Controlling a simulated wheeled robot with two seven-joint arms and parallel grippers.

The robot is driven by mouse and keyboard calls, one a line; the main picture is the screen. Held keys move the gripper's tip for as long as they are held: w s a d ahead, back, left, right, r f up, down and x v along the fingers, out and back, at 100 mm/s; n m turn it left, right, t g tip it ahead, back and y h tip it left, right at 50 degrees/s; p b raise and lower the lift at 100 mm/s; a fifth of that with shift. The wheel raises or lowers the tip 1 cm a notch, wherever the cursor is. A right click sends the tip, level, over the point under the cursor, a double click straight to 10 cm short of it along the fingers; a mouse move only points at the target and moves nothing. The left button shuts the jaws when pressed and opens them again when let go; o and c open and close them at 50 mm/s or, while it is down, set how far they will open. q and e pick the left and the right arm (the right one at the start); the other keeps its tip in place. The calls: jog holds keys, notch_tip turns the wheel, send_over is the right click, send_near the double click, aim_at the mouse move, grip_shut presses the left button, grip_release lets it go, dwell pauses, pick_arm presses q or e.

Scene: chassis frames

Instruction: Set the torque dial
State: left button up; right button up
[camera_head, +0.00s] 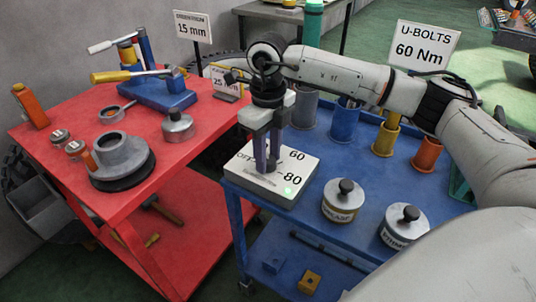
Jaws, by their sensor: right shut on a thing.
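The torque dial's white box (300,183) sits at the near left corner of the blue cart (330,220). Its top shows "60" at the back, "80" at the right and a partly covered "OFF" at the left. A small green light (288,191) shows on the front right of its top. My right gripper (266,168) points down and is shut on the dial knob at the middle of the box. The fingers hide most of the knob, so its pointer's direction cannot be told. A sign (425,46) behind reads "U-BOLTS 60 Nm". My left gripper is not in view.
Two lidded tins (343,207) (403,232) stand right of the box. Several coloured cups, such as the blue cup (343,122), stand behind my right arm. A red cart (195,150) at left holds tools and pots. A gap separates the carts.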

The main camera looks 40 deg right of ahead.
aim_at(268, 159)
jog(key=n, duration=0.6)
jog(key=shift+b, duration=0.4)
jog(key=shift+n, duration=2.3)
jog(key=o, duration=1)
jog(key=shift+o, duration=0.2)
notch_tip(268, 159, up, 10)
jog(key=shift+r, duration=0.2)
